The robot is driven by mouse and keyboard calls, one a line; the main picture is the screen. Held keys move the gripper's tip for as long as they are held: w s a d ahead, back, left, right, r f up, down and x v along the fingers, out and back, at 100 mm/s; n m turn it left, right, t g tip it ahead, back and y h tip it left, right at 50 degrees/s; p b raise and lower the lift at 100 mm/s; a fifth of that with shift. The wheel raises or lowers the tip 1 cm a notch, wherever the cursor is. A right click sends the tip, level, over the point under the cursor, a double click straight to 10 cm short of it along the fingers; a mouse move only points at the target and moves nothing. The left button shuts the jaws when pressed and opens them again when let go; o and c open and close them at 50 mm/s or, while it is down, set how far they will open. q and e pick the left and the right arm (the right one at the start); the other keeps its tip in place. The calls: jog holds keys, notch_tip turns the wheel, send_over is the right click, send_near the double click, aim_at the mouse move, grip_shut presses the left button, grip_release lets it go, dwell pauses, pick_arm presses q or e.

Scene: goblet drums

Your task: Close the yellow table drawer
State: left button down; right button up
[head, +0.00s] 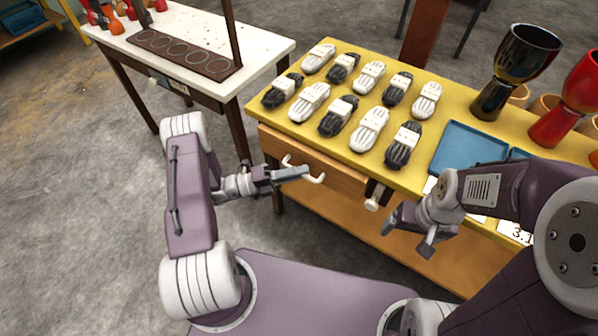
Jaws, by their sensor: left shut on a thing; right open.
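The yellow table (275,112) stands ahead of me, with its wooden drawer (335,176) under the front edge. The drawer front lies close below the tabletop; any small gap behind it is hard to tell. A white bar handle (318,179) sticks out from the drawer front. My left gripper (301,171) is at the handle, shut on its middle, with both handle ends showing around the fingers. My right gripper (408,232) is open and empty, in front of the table to the right of the drawer.
Several black and white shoe-like items (338,115) lie in rows on the yellow top. Blue trays (468,146), a black goblet drum (512,70) and a red one (568,105) stand at right. A white table (185,30) stands at left. A pale knob (374,201) protrudes right of the drawer.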

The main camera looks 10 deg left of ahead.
aim_at(304, 164)
pick_arm(q)
jog(key=w, duration=0.2)
jog(key=w+d, duration=0.1)
jog(key=shift+w+d+b, duration=0.2)
jog(key=shift+w+b, duration=0.1)
jog(key=shift+w, duration=0.1)
jog(key=c, duration=1.7)
grip_release()
jog(key=shift+a, duration=0.1)
jog(key=p+v, duration=0.1)
jog(key=v, duration=0.8)
